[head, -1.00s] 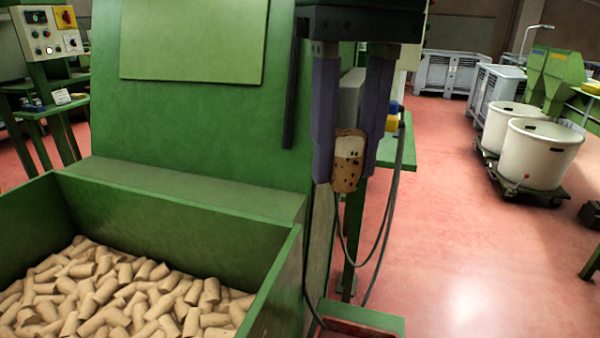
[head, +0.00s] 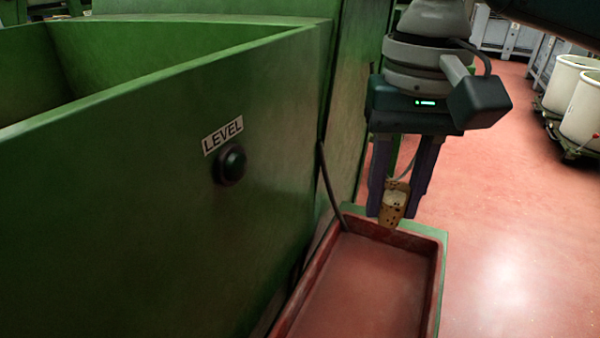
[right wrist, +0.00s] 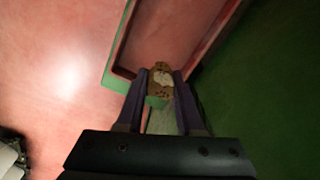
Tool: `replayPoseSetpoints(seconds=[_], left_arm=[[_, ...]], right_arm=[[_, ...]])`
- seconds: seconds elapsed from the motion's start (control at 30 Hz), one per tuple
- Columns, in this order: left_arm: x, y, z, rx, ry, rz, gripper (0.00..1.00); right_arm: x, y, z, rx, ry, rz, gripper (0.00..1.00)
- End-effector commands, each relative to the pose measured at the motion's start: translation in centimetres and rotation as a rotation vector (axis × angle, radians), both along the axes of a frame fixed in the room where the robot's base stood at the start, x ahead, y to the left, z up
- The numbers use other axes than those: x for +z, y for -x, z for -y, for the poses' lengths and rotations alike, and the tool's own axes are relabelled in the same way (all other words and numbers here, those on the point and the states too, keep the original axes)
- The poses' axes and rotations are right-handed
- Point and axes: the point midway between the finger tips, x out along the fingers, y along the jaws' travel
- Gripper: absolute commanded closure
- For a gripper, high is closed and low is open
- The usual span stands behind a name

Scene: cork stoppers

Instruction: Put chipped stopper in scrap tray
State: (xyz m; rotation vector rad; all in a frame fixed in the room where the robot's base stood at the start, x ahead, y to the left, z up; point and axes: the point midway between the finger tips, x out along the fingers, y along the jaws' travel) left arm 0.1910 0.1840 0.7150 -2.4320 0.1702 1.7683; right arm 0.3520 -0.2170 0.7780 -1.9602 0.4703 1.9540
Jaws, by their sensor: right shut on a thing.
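The chipped stopper (head: 394,201) is a tan cork with dark specks and a pale patch. My right gripper (head: 392,205) is shut on it and points down, holding it by the far end of the scrap tray. The stopper also shows between the fingers in the right wrist view (right wrist: 161,80). The scrap tray (head: 365,285) is a shallow red tray on a green stand, and the part in view is empty. In the head view the stopper overlaps the tray's far rim; I cannot tell its exact height above it. My left gripper is not in view.
A large green hopper (head: 150,180) with a LEVEL label and dark round button stands close left of the tray. A dark cable (head: 331,188) runs down by the tray's far left corner. Red floor (head: 500,240) is open to the right; white tubs (head: 582,110) stand farther back.

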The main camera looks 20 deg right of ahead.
Motion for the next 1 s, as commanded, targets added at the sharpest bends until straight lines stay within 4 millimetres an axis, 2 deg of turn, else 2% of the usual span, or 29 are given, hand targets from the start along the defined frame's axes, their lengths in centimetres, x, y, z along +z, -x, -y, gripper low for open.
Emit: replayPoseSetpoints(seconds=[0.03, 0.2, 0.43, 0.63, 0.77, 1.0], left_arm=[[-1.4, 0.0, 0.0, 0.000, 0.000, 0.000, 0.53], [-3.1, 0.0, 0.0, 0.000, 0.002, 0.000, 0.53], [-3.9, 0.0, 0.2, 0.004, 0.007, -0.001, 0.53], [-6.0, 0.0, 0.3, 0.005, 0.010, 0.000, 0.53], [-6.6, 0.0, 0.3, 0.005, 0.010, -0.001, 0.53], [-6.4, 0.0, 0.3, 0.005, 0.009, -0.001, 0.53]], right_arm=[[-2.3, 0.1, 0.0, 0.000, 0.000, -0.004, 1.00], [-6.2, 0.0, 0.0, 0.001, 0.000, -0.001, 1.00], [-8.3, 0.0, 0.0, 0.001, 0.000, 0.000, 1.00], [-12.1, 0.1, 0.0, 0.002, 0.000, -0.001, 1.00], [-13.4, 0.0, 0.0, 0.003, 0.000, 0.000, 1.00], [-13.3, 0.0, 0.0, 0.003, 0.000, 0.001, 1.00]])
